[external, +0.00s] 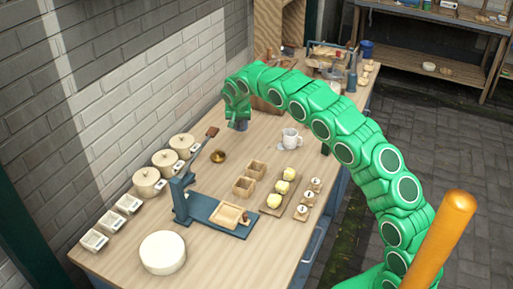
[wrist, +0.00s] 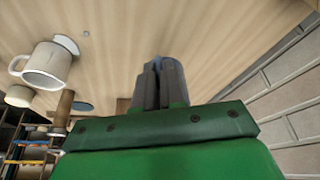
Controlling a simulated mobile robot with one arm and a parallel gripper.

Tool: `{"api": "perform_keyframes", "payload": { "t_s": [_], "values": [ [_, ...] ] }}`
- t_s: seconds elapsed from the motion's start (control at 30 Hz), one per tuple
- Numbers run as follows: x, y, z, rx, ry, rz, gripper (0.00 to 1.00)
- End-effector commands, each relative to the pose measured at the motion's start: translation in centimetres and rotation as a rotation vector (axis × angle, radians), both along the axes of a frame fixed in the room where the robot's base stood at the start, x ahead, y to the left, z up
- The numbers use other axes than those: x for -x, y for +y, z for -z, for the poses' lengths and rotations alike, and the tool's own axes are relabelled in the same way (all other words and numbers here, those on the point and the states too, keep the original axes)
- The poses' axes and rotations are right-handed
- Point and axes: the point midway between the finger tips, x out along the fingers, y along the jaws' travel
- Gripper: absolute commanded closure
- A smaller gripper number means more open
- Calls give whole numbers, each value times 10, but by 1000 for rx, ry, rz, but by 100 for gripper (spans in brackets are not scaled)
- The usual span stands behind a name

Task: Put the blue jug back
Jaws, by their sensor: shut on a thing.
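A dark blue vessel (external: 366,49), which may be the blue jug, stands at the far right corner of the wooden table, well away from my gripper. My gripper (external: 240,125) points down over the back left part of the table, left of a white mug (external: 291,139). The white mug (wrist: 47,66) also shows there on the left, apart from the fingers. A small blue-grey disc (wrist: 82,107) shows below it, and I cannot tell what it is.
Several lidded pots (external: 149,182) line the wall side. A brass bowl (external: 218,156), wooden boxes (external: 244,186), a board of yellow lumps (external: 274,203) and a blue press (external: 209,208) fill the middle. A white round block (external: 163,252) stands at the front. Bare wood surrounds the mug.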

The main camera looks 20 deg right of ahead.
Motion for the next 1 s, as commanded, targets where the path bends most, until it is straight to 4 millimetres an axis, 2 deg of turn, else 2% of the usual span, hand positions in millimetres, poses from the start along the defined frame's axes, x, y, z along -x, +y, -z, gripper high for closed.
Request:
{"api": "perform_keyframes", "payload": {
  "t_s": [0.33, 0.67, 0.9, 1.0],
  "values": [
    [-19, 5, 24, 0, 0, -1, 100],
    [-25, 6, 30, 0, -1, 0, 100],
    [-25, 6, 58, 0, -1, 0, 100],
    [-25, 6, 61, 0, -2, 0, 100]
  ]
}}
